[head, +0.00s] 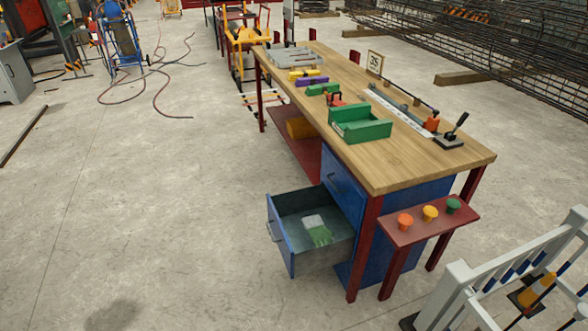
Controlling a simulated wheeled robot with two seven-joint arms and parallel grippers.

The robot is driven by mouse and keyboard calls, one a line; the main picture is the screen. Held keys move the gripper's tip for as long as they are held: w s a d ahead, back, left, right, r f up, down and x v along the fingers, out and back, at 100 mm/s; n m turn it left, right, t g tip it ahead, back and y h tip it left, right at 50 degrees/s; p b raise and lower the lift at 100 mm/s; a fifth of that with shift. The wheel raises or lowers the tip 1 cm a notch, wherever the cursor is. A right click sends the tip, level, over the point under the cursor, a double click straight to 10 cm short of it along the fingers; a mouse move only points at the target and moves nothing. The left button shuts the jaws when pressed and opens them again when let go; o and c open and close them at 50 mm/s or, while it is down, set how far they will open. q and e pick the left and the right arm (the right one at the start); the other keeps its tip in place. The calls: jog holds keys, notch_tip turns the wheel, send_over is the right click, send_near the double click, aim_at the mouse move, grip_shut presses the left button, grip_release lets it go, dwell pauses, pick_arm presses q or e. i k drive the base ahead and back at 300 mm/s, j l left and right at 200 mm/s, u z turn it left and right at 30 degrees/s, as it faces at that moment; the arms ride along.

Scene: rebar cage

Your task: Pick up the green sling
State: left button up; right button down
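A small green bundle (323,88), which looks like the folded green sling, lies on the wooden workbench (420,165). It is at the near end of a row with a purple bundle (311,81) and a yellow bundle (304,73), which look like slings too. A green open box (362,129) sits on the bench nearer to me, and a small red and black tool (335,100) lies between it and the green bundle. Neither of my grippers is in view.
The bench's blue drawer (281,241) stands open to the left, with a green and white glove (318,232) inside. A red side shelf (412,232) with coloured buttons and a white barrier (500,270) stand at the right. Open concrete floor lies left of the bench; a hose (160,90) lies farther back.

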aim_at(317, 89)
jog(key=i+j+z, duration=0.1)
jog(key=z, duration=0.35)
jog(key=i+j+z, duration=0.2)
jog(key=z, duration=0.25)
jog(key=i+j+z, duration=0.15)
jog(key=z, duration=0.3)
